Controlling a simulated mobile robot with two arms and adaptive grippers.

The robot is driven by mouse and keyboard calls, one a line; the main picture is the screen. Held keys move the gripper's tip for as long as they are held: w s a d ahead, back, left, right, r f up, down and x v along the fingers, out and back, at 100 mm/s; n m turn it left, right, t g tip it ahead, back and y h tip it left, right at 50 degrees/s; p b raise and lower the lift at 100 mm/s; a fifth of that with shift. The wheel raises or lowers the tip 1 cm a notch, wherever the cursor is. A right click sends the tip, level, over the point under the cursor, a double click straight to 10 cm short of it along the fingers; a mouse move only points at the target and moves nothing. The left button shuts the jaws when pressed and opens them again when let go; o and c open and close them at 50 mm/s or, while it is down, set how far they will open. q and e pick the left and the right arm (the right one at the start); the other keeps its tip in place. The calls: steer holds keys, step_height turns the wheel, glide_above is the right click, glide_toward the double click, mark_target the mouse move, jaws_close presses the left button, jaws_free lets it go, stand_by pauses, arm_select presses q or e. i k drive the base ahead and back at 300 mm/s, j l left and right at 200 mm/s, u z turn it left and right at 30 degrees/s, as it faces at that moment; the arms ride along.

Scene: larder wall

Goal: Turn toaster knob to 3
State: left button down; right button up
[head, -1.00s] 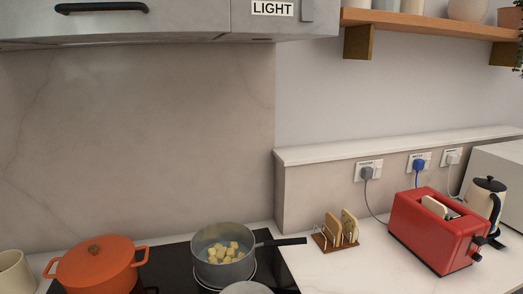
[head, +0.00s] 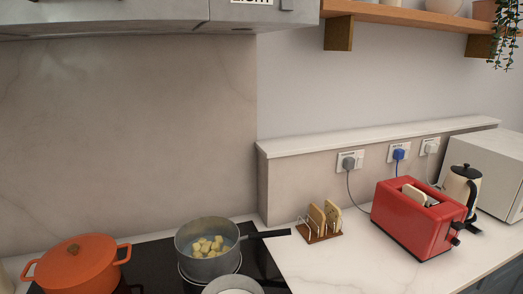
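The red toaster (head: 413,222) stands on the white counter at the right, with slices of bread showing in its top slot. Dark controls, among them what looks like the knob (head: 457,226), are on its right-hand end. The knob is too small for me to read its setting or any numbers. Neither of my grippers is in view.
A cream kettle (head: 458,186) stands close behind the toaster, beside a white microwave-like box (head: 490,170). A toast rack (head: 320,221) stands left of the toaster. A saucepan (head: 208,262) and an orange pot (head: 78,264) are on the hob. Counter in front of the toaster is clear.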

mark_target(455, 241)
steer(key=l+z, duration=0.1)
steer(key=z, duration=1.35)
steer(key=u, duration=0.55)
steer(key=i+l+u, duration=0.2)
steer(key=l+u, duration=0.2)
steer(key=l, duration=0.15)
steer(key=i+l+u, duration=0.15)
steer(key=l+u, duration=0.3)
steer(key=l, duration=0.15)
steer(key=l+u, duration=0.4)
steer(key=l, duration=0.2)
